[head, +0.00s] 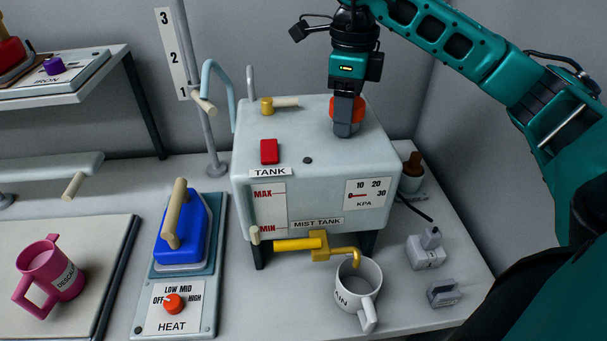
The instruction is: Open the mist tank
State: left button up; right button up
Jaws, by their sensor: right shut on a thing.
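The mist tank (315,190) is a pale grey box on dark legs, with TANK, MIST TANK, MAX/MIN and KPA labels on its front. On its top are an orange-red cap (358,106) at the back right, a red block (269,151) and a yellow fitting (267,106) with a beige lever. My right gripper (346,122) points down from above and is shut on the orange cap, hiding part of it. I cannot tell whether the cap is seated or loosened. My left gripper is not in view.
A white mug (358,290) stands under the yellow spout (345,252). A blue iron (183,230) stands left of the tank above the HEAT panel (174,309). A pink mug (52,270) is at far left. Grey plug blocks (426,250) lie right.

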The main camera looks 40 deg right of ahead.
jog(key=shift+n, duration=0.6)
jog(key=shift+r, duration=3.05)
